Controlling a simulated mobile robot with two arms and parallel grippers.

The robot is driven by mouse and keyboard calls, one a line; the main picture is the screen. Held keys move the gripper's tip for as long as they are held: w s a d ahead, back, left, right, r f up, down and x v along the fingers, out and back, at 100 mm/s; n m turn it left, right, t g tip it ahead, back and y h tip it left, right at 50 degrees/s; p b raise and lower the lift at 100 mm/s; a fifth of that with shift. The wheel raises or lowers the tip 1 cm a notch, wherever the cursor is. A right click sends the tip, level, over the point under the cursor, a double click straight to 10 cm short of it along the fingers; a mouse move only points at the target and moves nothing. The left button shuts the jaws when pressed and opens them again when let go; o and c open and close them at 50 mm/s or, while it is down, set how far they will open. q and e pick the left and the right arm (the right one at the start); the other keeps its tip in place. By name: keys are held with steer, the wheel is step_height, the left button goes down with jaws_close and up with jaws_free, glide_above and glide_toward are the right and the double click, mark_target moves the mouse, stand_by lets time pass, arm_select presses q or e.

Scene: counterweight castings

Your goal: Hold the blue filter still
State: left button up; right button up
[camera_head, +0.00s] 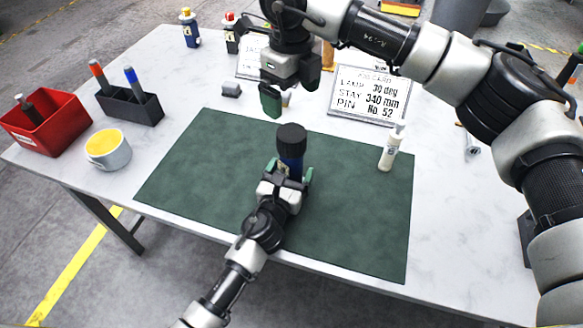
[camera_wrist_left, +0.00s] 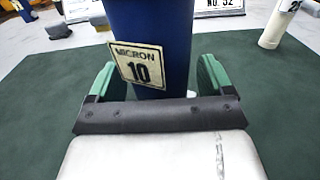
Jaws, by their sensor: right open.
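The blue filter (camera_head: 291,163) stands upright on the green mat (camera_head: 190,165), with a wide black cap (camera_head: 291,136) on top. In the left wrist view the filter (camera_wrist_left: 165,25) carries a label (camera_wrist_left: 138,64) reading "MICRON 10". The filter's foot is hidden behind the gripper. My right gripper (camera_head: 279,101) is open and empty, above and behind the filter, apart from it.
A white bottle (camera_head: 390,148) stands on the mat's right. A sign (camera_head: 368,96) stands behind it. At left are a yellow-lined cup (camera_head: 108,150), a red bin (camera_head: 45,125) and a dark marker holder (camera_head: 130,106). A small grey block (camera_head: 231,90) lies behind the mat. The mat's left and front are clear.

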arm_select(q)
steer(key=v, duration=1)
steer(key=shift+s+a+b, duration=0.15)
steer(key=shift+s+b, duration=0.25)
arm_select(e)
steer(key=shift+f, duration=0.4)
